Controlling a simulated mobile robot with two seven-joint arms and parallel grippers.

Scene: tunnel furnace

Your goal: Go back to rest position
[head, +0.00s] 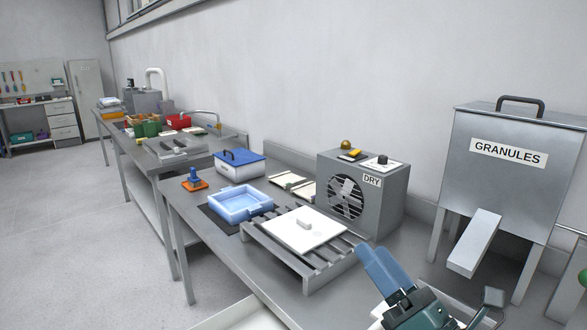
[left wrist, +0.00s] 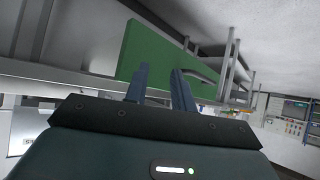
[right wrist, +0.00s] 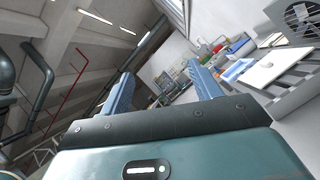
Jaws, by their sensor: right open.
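My right gripper (head: 432,273) shows at the bottom right of the head view, in front of the bench edge. In the right wrist view its two blue fingers (right wrist: 163,85) stand wide apart with nothing between them. My left gripper is outside the head view. In the left wrist view its fingers (left wrist: 160,70) stand a small distance apart, with only background visible in the gap. A green panel (left wrist: 165,58) lies beyond the left fingers in that view; whether they touch it cannot be told, though it looks farther off.
The steel bench (head: 225,255) carries a slatted rack (head: 318,275) with a white plate (head: 305,238), a light-blue tray (head: 240,212), a blue-lidded box (head: 240,172) and a grey dryer (head: 390,205). The granules hopper (head: 470,185) stands at right. Open floor (head: 80,240) lies at left.

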